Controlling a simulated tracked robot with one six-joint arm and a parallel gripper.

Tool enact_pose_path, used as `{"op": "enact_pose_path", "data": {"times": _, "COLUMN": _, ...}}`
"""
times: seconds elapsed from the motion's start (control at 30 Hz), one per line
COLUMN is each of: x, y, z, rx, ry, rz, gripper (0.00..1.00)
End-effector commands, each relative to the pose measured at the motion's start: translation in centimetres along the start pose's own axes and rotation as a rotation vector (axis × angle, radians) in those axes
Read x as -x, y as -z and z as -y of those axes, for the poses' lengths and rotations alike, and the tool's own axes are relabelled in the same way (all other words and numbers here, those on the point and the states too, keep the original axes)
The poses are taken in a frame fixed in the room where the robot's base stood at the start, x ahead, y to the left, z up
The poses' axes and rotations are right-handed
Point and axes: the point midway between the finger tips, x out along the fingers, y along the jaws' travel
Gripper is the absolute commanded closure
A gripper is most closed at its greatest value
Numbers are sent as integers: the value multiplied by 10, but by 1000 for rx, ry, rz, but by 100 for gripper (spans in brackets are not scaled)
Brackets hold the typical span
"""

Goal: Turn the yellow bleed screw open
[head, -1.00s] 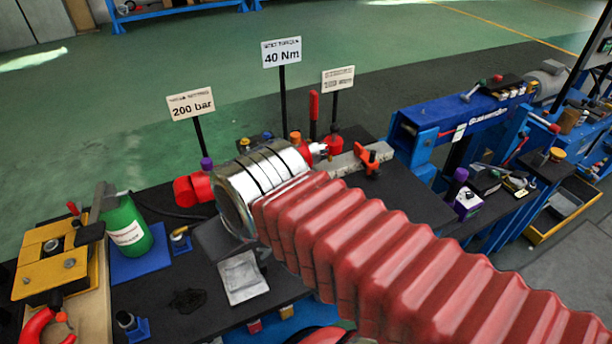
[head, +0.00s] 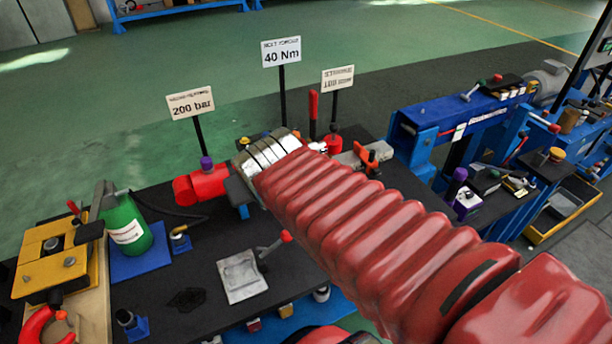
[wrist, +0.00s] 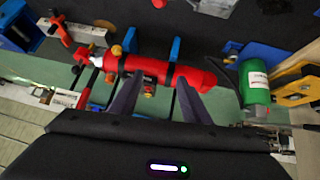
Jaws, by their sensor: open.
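A red hydraulic cylinder (wrist: 145,68) lies across the wrist view; its red end (head: 205,185) shows in the head view. An amber-yellow knob (wrist: 117,50) sits on the upper side, left of the fingers. I cannot tell for sure which is the bleed screw. My gripper (wrist: 158,82) is open, its two dark fingers reaching toward the cylinder, with nothing visibly held. In the head view my arm hides the gripper and the cylinder's middle.
A 200 bar sign (head: 191,104), a 40 Nm sign (head: 282,52) and a third sign (head: 338,78) stand on posts behind the cylinder. A green bottle (head: 126,226) stands left.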

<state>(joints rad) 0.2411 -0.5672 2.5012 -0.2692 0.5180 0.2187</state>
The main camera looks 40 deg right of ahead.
Motion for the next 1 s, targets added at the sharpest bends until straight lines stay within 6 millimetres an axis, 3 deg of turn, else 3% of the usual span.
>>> {"op": "enact_pose_path", "data": {"times": 0.03, "x": -12, "y": 6, "z": -17, "rx": -26, "ry": -35, "rz": -21, "gripper": 57}}
{"op": "enact_pose_path", "data": {"times": 0.2, "x": -43, "y": 28, "z": -65, "rx": -86, "ry": -109, "rz": -117, "gripper": 57}}
{"op": "enact_pose_path", "data": {"times": 0.47, "x": -83, "y": 41, "z": -127, "rx": -157, "ry": -135, "rz": -237, "gripper": 57}}
{"op": "enact_pose_path", "data": {"times": 0.7, "x": -114, "y": 31, "z": -167, "rx": -227, "ry": -71, "rz": -316, "gripper": 57}}
{"op": "enact_pose_path", "data": {"times": 1.0, "x": -138, "y": -7, "z": -192, "rx": -370, "ry": 114, "rz": -373, "gripper": 57}}
